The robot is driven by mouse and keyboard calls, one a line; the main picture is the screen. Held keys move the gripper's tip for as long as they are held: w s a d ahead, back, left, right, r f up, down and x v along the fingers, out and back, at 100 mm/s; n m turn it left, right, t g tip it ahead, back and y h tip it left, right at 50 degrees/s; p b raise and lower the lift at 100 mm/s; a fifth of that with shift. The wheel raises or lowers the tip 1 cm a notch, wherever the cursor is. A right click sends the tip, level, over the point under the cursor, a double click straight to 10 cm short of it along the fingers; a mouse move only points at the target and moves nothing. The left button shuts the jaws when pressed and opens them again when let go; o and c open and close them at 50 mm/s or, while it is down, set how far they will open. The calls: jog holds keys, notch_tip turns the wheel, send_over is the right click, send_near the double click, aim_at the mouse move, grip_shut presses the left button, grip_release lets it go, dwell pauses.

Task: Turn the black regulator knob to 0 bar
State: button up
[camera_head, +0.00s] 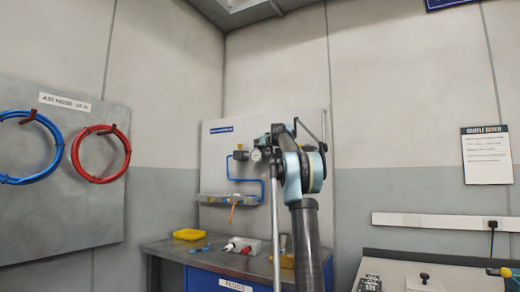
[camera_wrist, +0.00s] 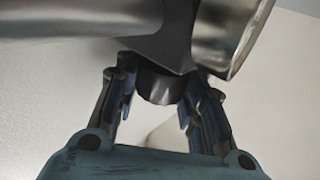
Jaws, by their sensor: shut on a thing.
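The black regulator knob (camera_wrist: 160,88) shows in the wrist view as a short dark cylinder under a dark, tapering body. My gripper (camera_wrist: 162,98) has its two blue-padded fingers on either side of the knob and is shut on it. In the head view, a small round gauge (camera_head: 256,155) with a pale face sits on the pneumatic panel (camera_head: 219,215), just left of my arm. Its reading is too small to tell. My arm hides the knob and fingertips in the head view.
Large shiny metal cylinders (camera_wrist: 70,20) crowd the knob in the wrist view. A blue pipe (camera_head: 262,181) runs on the panel. Blue (camera_head: 57,155) and red (camera_head: 127,158) hoses hang at left.

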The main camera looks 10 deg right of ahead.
jog(key=shift+n+y, duration=0.4)
jog(key=shift+y, duration=0.2)
jog(key=o, duration=1.1)
jog(key=shift+v, duration=5.95)
